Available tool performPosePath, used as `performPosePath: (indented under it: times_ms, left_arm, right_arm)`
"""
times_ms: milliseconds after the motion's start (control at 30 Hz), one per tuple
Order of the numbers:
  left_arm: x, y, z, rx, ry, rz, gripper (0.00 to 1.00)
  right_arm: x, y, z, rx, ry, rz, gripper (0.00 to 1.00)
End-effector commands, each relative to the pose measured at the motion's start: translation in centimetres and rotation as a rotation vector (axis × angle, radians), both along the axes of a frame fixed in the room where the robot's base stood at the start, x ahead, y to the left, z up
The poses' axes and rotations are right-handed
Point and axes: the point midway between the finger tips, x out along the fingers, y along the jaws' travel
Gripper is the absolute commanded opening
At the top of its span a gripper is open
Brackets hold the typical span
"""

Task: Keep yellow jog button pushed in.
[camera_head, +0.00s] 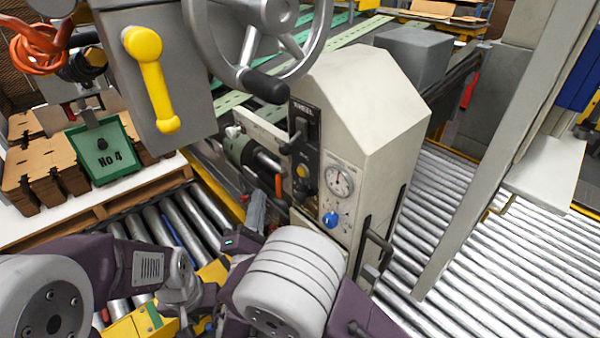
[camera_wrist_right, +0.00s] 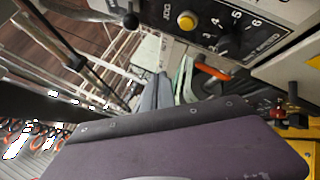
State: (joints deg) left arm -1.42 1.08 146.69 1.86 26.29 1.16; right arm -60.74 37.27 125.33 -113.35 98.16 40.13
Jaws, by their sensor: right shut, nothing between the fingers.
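The yellow jog button (camera_head: 302,171) is a small round knob on the black panel of the cream control box. In the right wrist view the yellow jog button (camera_wrist_right: 186,21) sits beside the JOG lettering and a numbered dial. My right gripper (camera_head: 258,200) is shut and empty, just left of the box and lower than the button. In the right wrist view my right gripper's grey fingers (camera_wrist_right: 157,84) are below and left of the button, apart from it in the picture. My left arm's wrist (camera_head: 180,283) is at lower left; its fingers cannot be made out.
The cream control box (camera_head: 375,95) also carries a black lever (camera_head: 298,135), a round gauge (camera_head: 339,180) and a blue knob (camera_head: 330,219). A handwheel (camera_head: 268,15) and a yellow handle (camera_head: 152,80) overhang at upper left. Roller conveyors (camera_head: 460,240) lie on both sides.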

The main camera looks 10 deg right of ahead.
Motion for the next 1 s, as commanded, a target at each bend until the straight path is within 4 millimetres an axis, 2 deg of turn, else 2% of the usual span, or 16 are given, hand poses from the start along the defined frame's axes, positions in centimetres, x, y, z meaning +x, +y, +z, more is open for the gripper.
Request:
performPosePath:
  times_ms: [167, 500, 600, 800, 1000]
  left_arm:
    - [0.0, 0.0, 0.3, 0.0, 0.0, 0.0, 0.36]
    - [0.0, 0.0, 1.2, 0.0, 0.0, 0.0, 0.36]
    - [0.0, 0.0, 0.9, 0.0, 0.0, 0.0, 0.36]
    - [0.0, 0.0, 0.8, 0.0, 0.0, 0.0, 0.36]
    - [0.0, 0.0, 0.8, 0.0, 0.0, 0.0, 0.36]
  right_arm:
    - [0.7, -1.1, 0.1, -0.001, 0.0, -0.005, 0.0]
    - [3.7, -5.2, 0.3, -0.001, 0.002, -0.007, 0.0]
    - [4.3, -6.1, 0.2, 0.0, 0.001, -0.006, 0.0]
    - [5.1, -7.1, 0.2, 0.0, 0.002, -0.003, 0.0]
    - [5.2, -7.2, 0.3, 0.0, 0.003, -0.002, 0.0]
